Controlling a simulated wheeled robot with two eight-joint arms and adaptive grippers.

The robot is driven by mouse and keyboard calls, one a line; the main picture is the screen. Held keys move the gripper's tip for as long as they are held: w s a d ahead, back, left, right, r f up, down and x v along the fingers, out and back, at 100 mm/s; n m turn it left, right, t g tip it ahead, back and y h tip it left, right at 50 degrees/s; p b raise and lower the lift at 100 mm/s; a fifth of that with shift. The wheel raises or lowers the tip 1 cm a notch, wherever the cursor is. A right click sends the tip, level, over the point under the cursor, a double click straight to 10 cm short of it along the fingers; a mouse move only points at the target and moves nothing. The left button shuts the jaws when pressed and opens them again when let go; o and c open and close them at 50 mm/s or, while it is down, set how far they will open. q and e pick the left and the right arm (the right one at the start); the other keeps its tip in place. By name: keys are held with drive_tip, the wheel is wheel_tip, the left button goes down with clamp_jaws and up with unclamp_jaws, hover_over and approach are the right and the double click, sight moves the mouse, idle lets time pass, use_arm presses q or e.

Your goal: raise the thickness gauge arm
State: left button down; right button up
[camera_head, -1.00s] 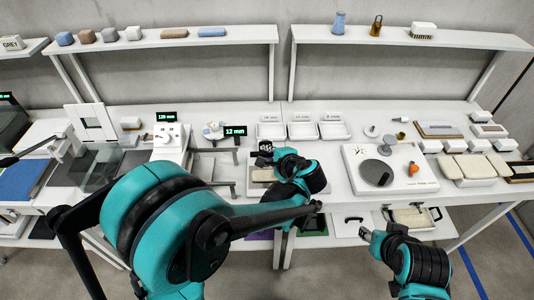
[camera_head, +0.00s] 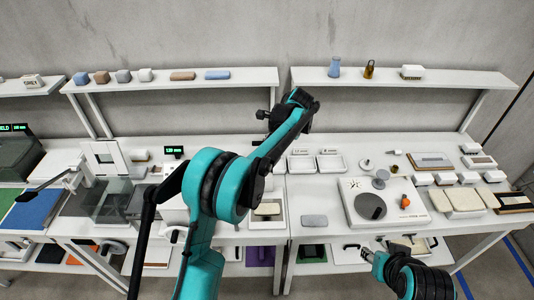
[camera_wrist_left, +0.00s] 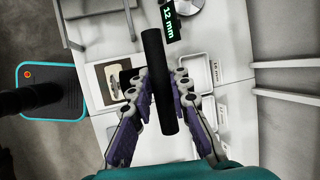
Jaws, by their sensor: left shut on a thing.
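My left gripper (camera_head: 263,114) is raised above the back of the bench, at the end of my teal arm. In the left wrist view its fingers (camera_wrist_left: 163,100) are shut around a long black bar (camera_wrist_left: 153,50), which looks like the grip of the thickness gauge arm. The bar's joint to the gauge does not show. A green display reading about 12 mm (camera_wrist_left: 169,20) is beyond the bar. In the head view my left arm hides most of the gauge. My right gripper (camera_head: 368,255) is low at the bench's front edge, too small to judge.
A white unit with a grey disc and orange knob (camera_head: 405,201) stands right of centre. A grey block (camera_head: 314,221) lies near the front edge. White trays (camera_head: 331,162) stand at the back.

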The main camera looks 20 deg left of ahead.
use_arm(q)
drive_tip(key=shift+w+a, duration=0.2)
drive_tip(key=shift+w, duration=0.5)
drive_tip(key=shift+w+a, duration=0.2)
drive_tip(key=shift+w, duration=0.45)
drive_tip(key=shift+w+a, duration=0.2)
drive_tip(key=shift+w, duration=0.5)
use_arm(e)
drive_tip(key=shift+w+a+r, duration=0.1)
drive_tip(key=shift+w+r, duration=0.05)
drive_tip(key=shift+w, duration=0.25)
use_arm(q)
drive_tip(key=c, duration=1.5)
unclamp_jaws()
drive_tip(key=shift+f, duration=0.1)
drive_tip(key=shift+o, duration=0.2)
drive_tip(key=v, duration=1.2)
use_arm(e)
drive_tip(key=shift+w, duration=0.15)
